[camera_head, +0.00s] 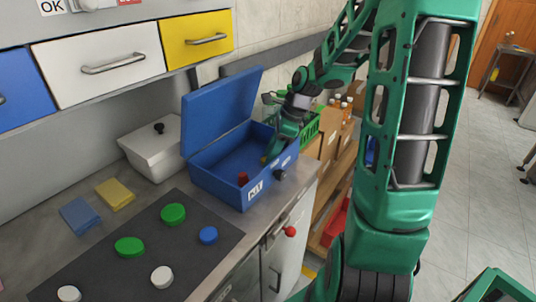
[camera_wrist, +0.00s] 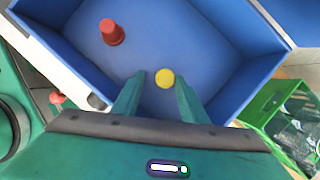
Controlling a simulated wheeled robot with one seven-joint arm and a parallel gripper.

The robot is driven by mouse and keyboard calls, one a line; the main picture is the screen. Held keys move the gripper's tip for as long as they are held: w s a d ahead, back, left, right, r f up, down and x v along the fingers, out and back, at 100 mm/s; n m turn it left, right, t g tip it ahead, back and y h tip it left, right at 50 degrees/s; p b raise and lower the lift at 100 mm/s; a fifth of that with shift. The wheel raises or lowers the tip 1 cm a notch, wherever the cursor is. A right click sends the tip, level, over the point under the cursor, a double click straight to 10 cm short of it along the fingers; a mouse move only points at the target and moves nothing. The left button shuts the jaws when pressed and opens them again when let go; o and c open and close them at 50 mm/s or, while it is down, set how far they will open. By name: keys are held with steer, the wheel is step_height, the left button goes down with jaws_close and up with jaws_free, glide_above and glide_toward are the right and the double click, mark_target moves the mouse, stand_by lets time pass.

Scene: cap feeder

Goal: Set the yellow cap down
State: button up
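The yellow cap (camera_wrist: 165,78) is inside the blue box, between or just beyond my fingertips in the wrist view. A small part of it (camera_head: 263,159) shows in the head view beside my fingers. My gripper (camera_wrist: 160,80) points down into the box with its fingers apart. A gap shows between the left finger and the cap; the cap looks close to the right finger. I cannot tell whether the cap touches the box floor. The blue box (camera_head: 213,186) stands on the counter with its lid raised.
A red cap-like piece (camera_wrist: 111,33) is in the same box. Green, blue and white discs lie on a dark mat (camera_head: 205,262). A white lidded box (camera_head: 150,150) stands left of the blue box. A green crate (camera_wrist: 262,112) is to the right.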

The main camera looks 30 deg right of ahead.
steer(key=v, duration=1.1)
steer(key=s+f+n+g+h, duration=0.1)
steer(key=s+n, duration=0.8)
steer(key=s, duration=0.3)
steer(key=s+f+n+g+h, duration=0.1)
steer(key=s+f+n+h, duration=0.1)
steer(key=s+n, duration=0.7)
steer(key=s+a, duration=0.1)
steer(key=s, duration=0.3)
steer(key=shift+f+h, duration=0.25)
steer(key=shift+h, duration=0.05)
steer(key=shift+w, duration=0.1)
steer(key=shift+w+f, duration=0.25)
steer(key=shift+w, duration=0.3)
steer(key=shift+c, duration=0.3)
